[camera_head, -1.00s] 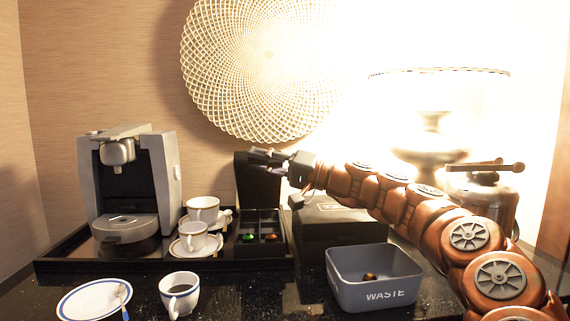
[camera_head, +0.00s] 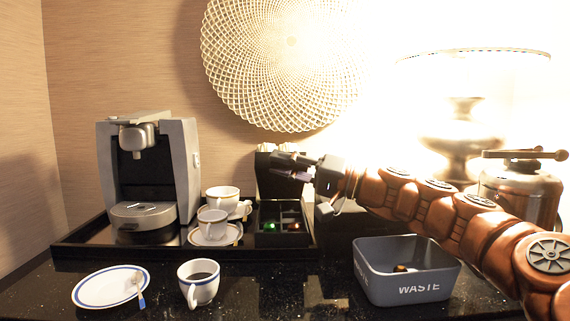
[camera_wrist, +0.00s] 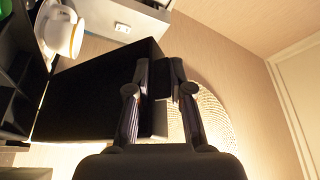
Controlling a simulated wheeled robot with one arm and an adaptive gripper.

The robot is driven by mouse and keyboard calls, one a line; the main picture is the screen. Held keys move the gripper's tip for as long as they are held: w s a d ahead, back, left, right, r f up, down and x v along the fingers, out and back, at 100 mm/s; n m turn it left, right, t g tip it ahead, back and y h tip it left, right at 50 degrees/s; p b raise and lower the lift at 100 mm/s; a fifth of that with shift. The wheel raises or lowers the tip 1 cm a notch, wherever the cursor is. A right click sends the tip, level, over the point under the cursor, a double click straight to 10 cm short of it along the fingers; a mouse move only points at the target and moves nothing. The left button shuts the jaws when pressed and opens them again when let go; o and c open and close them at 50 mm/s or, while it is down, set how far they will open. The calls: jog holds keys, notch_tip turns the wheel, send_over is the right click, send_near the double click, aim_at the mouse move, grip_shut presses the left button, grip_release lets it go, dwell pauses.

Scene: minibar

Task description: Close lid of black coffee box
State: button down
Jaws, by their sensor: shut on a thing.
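The black coffee box (camera_head: 268,239) stands right of the cups. Its compartments hold a green and a reddish-brown capsule. Its black lid (camera_head: 264,180) stands raised at the back of the box, so the box is open. My gripper (camera_head: 284,161) reaches in from the right and is shut on the lid near its top edge. In the wrist view the lid is a broad dark panel (camera_wrist: 90,92), with my gripper (camera_wrist: 160,75) at its edge. The exact contact of the fingertips is dark and hard to see.
A coffee machine (camera_head: 150,170) stands left, with white cups (camera_head: 213,224) on saucers beside it. The grey waste bin (camera_head: 407,272) is in front, under my arm. A filled cup (camera_head: 199,284) and plate (camera_head: 110,287) lie front left. A silver pot (camera_head: 520,190) and lamp are at right.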

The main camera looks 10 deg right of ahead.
jog(key=c, duration=1.1)
grip_release()
jog(key=shift+d, duration=0.1)
jog(key=v, duration=0.7)
jog(key=shift+s+d, duration=0.1)
jog(key=shift+d, duration=0.05)
jog(key=shift+d+f, duration=0.1)
jog(key=shift+s+d+f, duration=0.15)
jog(key=shift+d+f, duration=0.05)
jog(key=shift+d, duration=0.4)
jog(key=shift+w+f+b+v, duration=0.15)
jog(key=shift+b+v, duration=0.15)
jog(key=shift+v, duration=0.95)
jog(key=shift+w+f+b+v, duration=0.2)
jog(key=shift+b+v, duration=0.15)
jog(key=shift+v, duration=0.85)
jog(key=shift+w+f+b+v, duration=0.15)
jog(key=shift+b+v, duration=0.15)
jog(key=shift+v, duration=0.95)
jog(key=shift+d, duration=0.1)
